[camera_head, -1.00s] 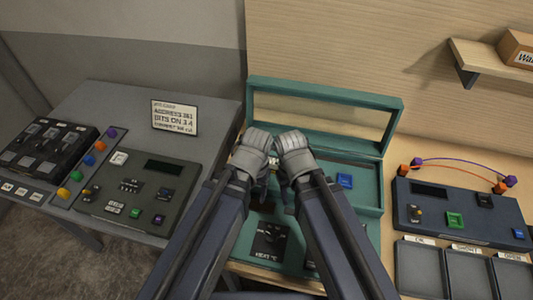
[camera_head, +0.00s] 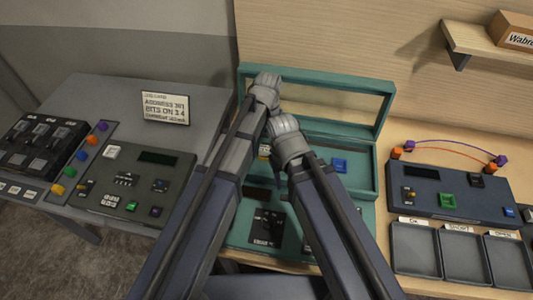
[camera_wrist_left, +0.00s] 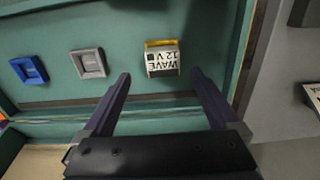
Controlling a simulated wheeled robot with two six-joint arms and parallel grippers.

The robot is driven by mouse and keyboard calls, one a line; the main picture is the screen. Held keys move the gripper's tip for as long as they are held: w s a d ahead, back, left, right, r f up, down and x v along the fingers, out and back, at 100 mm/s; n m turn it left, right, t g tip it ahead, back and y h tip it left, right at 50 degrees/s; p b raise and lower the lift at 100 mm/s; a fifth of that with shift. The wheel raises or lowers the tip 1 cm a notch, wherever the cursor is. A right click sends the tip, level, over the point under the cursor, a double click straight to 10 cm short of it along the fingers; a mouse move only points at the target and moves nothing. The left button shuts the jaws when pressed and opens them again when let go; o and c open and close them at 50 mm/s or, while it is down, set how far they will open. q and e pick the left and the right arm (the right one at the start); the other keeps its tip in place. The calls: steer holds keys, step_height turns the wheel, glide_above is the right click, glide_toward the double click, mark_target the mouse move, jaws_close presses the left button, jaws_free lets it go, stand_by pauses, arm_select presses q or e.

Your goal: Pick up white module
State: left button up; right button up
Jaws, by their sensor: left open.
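The white module (camera_wrist_left: 163,62), with dark print reading like "WAVE 12 V" and a yellow edge, sits in the teal case (camera_wrist_left: 215,30). My left gripper (camera_wrist_left: 160,76) is open and empty, its two dark fingers apart on either side of the module's near end. I cannot tell how high the fingertips are above it. In the head view my arms mostly cover the module, and the left fingers are hidden.
A grey module (camera_wrist_left: 88,63) and a blue module (camera_wrist_left: 28,70) sit in the same row. The teal case's raised lid (camera_head: 345,78) stands behind. A grey console (camera_head: 140,185) is at left; a blue console (camera_head: 455,195) and trays (camera_head: 415,250) are at right.

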mark_target(266, 147)
arm_select(q)
steer(key=shift+s+a+f+b, duration=0.1)
steer(key=shift+a+f+b, duration=0.05)
steer(key=shift+f+b, duration=1.2)
steer(key=shift+s+a+f+b, duration=0.1)
steer(key=shift+a+f+b, duration=0.05)
steer(key=shift+f+b, duration=1.2)
arm_select(e)
steer(key=shift+f, duration=2.65)
arm_select(q)
steer(key=shift+r, duration=0.1)
arm_select(e)
steer(key=shift+r, duration=0.1)
arm_select(q)
steer(key=shift+c, duration=0.2)
steer(key=c, duration=1.4)
steer(key=shift+r, duration=0.15)
steer(key=shift+c, duration=0.2)
arm_select(e)
steer(key=shift+r, duration=0.1)
arm_select(q)
step_height(266, 147, up, 10)
steer(key=p, duration=1)
arm_select(e)
step_height(266, 147, up, 10)
